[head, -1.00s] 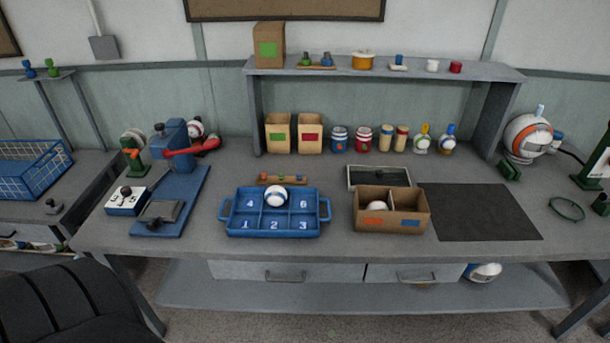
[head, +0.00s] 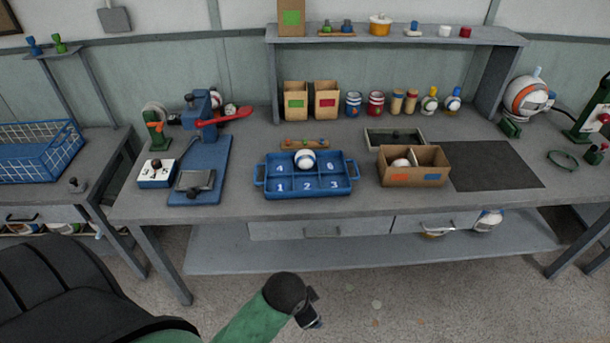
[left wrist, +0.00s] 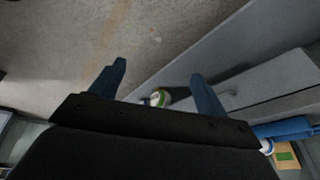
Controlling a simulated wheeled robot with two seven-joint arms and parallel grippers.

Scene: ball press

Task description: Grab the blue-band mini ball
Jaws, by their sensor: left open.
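A white mini ball with a blue band (head: 305,159) sits in the top middle compartment of the blue tray (head: 259,176), which has numbered compartments, on the workbench. My left gripper (head: 315,318) is in front of and below the bench edge, well away from the tray and empty. In the left wrist view my left gripper (left wrist: 158,78) has its two blue fingers spread apart over the floor and lower shelf. My right gripper is in neither view.
A brown divided box (head: 412,179) with a white ball stands right of the tray. A blue press with a red lever (head: 205,125) stands to the left. The bench front with drawers (head: 330,229) lies between my left arm and the tray. A dark mat (head: 495,166) lies clear at right.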

